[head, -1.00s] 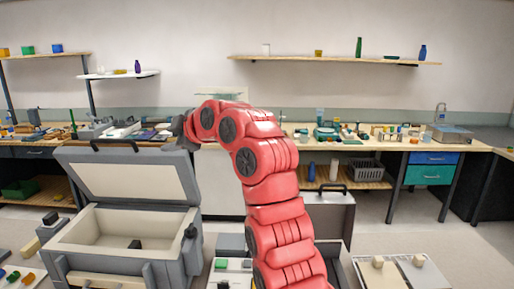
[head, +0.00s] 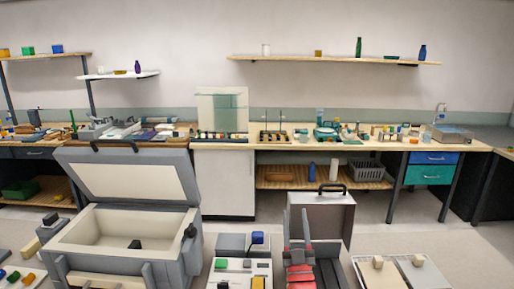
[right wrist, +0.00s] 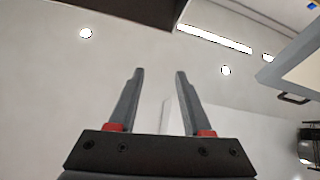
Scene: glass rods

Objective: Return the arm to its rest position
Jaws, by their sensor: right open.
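My right gripper (head: 297,222) is low in the head view, right of centre, its two grey fingers pointing up with a red part of my arm below. In the right wrist view the gripper (right wrist: 158,76) is open, with nothing between its fingers. Behind the fingers are the bright wall or ceiling and lamps. My left gripper is not in view. No glass rod can be made out.
A grey chest (head: 185,262) with its lid (head: 130,180) raised stands at front left. A grey case (head: 335,210) with a dark handle is right behind my right gripper. Crowded benches (head: 285,147) line the back wall. Floor (head: 430,235) shows bare at right.

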